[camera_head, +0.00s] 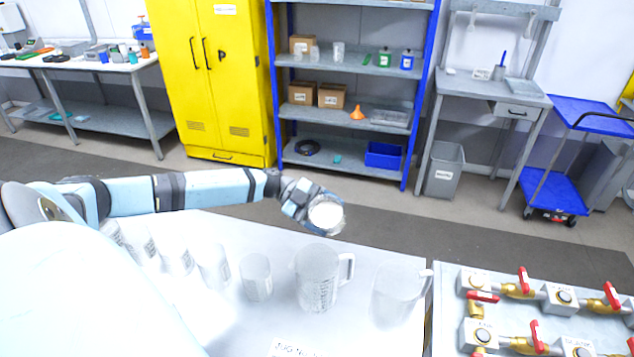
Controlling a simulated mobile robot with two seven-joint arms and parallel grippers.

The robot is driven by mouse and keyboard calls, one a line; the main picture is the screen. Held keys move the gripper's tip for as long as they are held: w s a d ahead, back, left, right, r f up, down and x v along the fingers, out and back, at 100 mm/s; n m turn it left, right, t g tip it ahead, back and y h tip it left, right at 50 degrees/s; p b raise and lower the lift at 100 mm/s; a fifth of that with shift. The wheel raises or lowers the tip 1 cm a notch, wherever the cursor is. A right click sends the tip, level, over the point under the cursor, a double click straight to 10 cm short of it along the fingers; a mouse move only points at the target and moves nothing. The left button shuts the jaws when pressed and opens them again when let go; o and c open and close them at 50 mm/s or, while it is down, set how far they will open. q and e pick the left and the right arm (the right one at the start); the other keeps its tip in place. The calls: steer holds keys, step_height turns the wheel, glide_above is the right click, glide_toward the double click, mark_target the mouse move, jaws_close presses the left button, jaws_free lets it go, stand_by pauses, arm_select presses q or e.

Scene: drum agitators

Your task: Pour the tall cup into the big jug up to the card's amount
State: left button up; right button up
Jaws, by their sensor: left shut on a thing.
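My left gripper (300,199) is shut on a clear cup (328,217) with a round, whitish mouth that faces the camera. I cannot tell how much is in it or exactly how far it tilts. The cup is above and just behind a clear jug with a handle and printed marks (316,283) on the white table. A second clear jug (396,297) stands to its right, near the table's right edge. A white card (296,349) with "JUG" lettering lies at the front, cut off by the frame; its amount cannot be read. My right gripper is out of view.
Several clear cups stand in a row to the left, the nearest (256,279) beside the marked jug. A panel with red-handled brass valves (520,290) is at the right. A yellow cabinet (212,85), shelves (352,70) and a blue cart (556,190) stand beyond the floor.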

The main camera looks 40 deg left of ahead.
arm_select(q)
steer(key=shift+s+d+r, duration=0.1)
steer(key=shift+s+r, duration=0.1)
steer(key=shift+s, duration=0.05)
steer(key=shift+w+m, duration=0.1)
steer(key=shift+m, duration=0.2)
steer(key=shift+r+y, duration=0.2)
steer(key=shift+y, duration=0.1)
steer(key=shift+m, duration=0.3)
steer(key=shift+d+r, duration=0.1)
steer(key=shift+r, duration=0.05)
stand_by(0.4)
steer(key=shift+s+r+m, duration=0.1)
steer(key=shift+s+m, duration=0.1)
steer(key=shift+m, duration=0.1)
steer(key=shift+t+b, duration=0.35)
steer(key=shift+t, duration=0.05)
